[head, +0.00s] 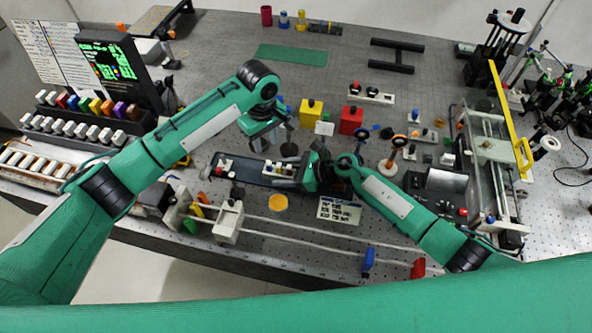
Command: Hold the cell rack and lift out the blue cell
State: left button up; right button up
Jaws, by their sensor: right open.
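A small pale rack (271,168) with small pieces in it, which looks like the cell rack, sits on a dark long tray (243,173) mid-bench. My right gripper (300,172) is open at the rack's right end and hides part of it. I cannot tell whether it touches the rack. My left gripper (264,136) is above and behind the rack, pointing down; its fingers are too small and dark to read. I cannot pick out the blue cell with certainty; the pieces in the rack are tiny and partly covered.
Behind the rack stand a yellow block (311,110) and a red block (351,120). Round optics on posts (397,145) are to the right. A green mat (291,55) lies farther back.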

jog(key=shift+a, duration=0.15)
jog(key=c, duration=1.1)
pick_arm(q)
jog(key=c, duration=0.4)
pick_arm(e)
jog(key=shift+o, duration=0.2)
pick_arm(q)
jog(key=s+r+m, duration=0.1)
jog(key=r+m, duration=0.1)
jog(key=m, duration=0.4)
jog(key=m+t, duration=0.1)
jog(key=m, duration=0.4)
send_over(269, 162)
jog(key=s, duration=0.1)
jog(key=f, duration=0.5)
jog(key=shift+a+f, duration=0.3)
jog(key=shift+a, duration=0.05)
jog(key=shift+w+d+f, duration=0.1)
jog(key=shift+w+f, duration=0.05)
jog(key=shift+f, duration=0.7)
jog(key=shift+w+d+f, duration=0.1)
jog(key=shift+w+f, duration=0.05)
jog(key=shift+f, duration=0.7)
jog(key=shift+w+d+f, duration=0.1)
jog(key=shift+w+f, duration=0.05)
jog(key=shift+f, duration=0.7)
